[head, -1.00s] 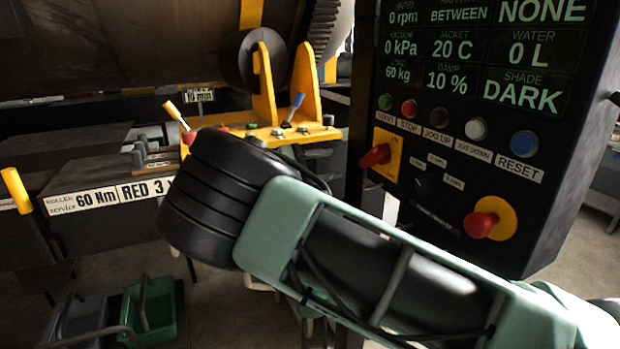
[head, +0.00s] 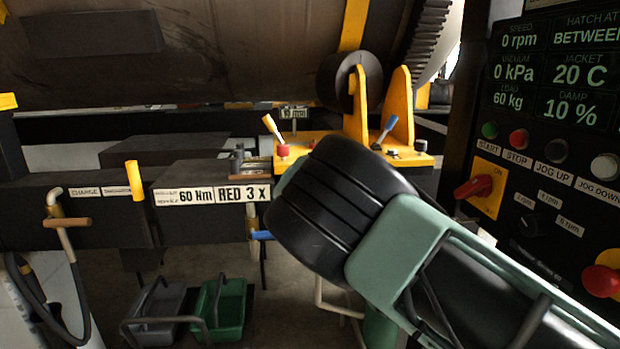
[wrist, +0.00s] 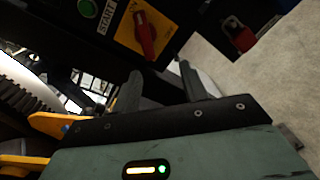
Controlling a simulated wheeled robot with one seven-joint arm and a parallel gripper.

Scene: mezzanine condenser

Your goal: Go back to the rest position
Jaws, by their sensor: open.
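My gripper (wrist: 160,88) shows in the wrist view with its two fingers apart and nothing between them. Beyond the fingers are the control panel's lower edge and the pale floor. In the head view my own arm reaches in from the lower right and hides part of the yellow roller stand (head: 400,110). My fingers are out of sight there. The control panel (head: 560,150) stands at the right, with a red switch on a yellow plate (head: 487,188). That plate also shows in the wrist view (wrist: 125,38).
A large drum (head: 200,50) spans the back. A dark bench with a "RED 3 X" label (head: 242,194) stands left of my arm. A green crate (head: 222,308) and a grey crate (head: 160,305) sit on the floor below. A hose (head: 75,270) hangs at the left.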

